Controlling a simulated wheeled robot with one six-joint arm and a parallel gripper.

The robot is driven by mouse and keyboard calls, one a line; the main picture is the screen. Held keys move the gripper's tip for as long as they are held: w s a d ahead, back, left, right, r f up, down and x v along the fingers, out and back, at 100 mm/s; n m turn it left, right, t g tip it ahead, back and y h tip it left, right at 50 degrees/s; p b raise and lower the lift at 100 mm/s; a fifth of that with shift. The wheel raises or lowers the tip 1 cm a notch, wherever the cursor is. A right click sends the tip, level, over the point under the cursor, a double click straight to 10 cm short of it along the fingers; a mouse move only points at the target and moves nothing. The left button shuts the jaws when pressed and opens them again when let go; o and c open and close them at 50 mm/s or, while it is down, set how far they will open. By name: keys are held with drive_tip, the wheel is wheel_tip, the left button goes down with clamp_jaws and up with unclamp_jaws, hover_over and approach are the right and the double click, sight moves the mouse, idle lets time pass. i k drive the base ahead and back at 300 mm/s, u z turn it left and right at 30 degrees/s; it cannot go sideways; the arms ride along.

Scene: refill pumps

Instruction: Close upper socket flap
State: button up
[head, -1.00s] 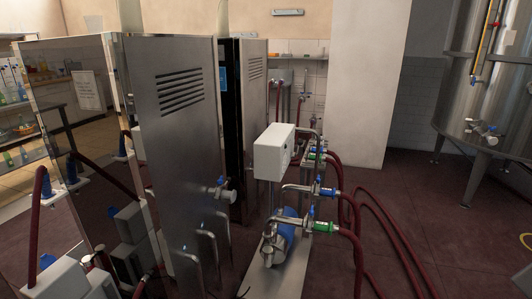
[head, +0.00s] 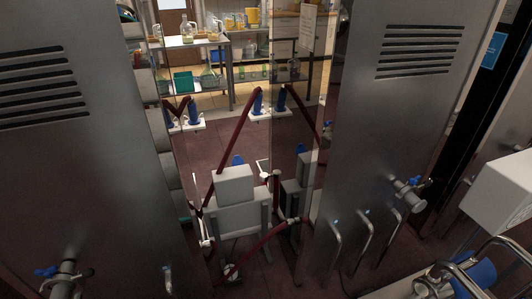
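I cannot make out an upper socket or its flap in the head view. Grey boxes (head: 236,186) stand on a low frame in the gap between two metal cabinets; whether they carry a socket is too small to tell. At the right edge is part of a white box (head: 502,195) above a pump with a blue motor (head: 473,277). No flap shows on its visible side. My gripper is not in view.
Steel cabinets stand close on the left (head: 75,150) and right (head: 375,150), with valves (head: 408,193) and bent pipes (head: 379,240) low down. A red hose (head: 231,145) crosses the narrow gap. Behind is a shelf rack (head: 229,75) with bottles.

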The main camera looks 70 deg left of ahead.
sight(237, 161)
drive_tip(key=u, duration=2.45)
drive_tip(key=k, duration=1.2)
drive_tip(key=z, duration=0.7)
drive_tip(key=i, duration=1.55)
drive_tip(key=u, duration=1)
drive_tip(key=i, duration=0.55)
drive_tip(key=u, duration=0.65)
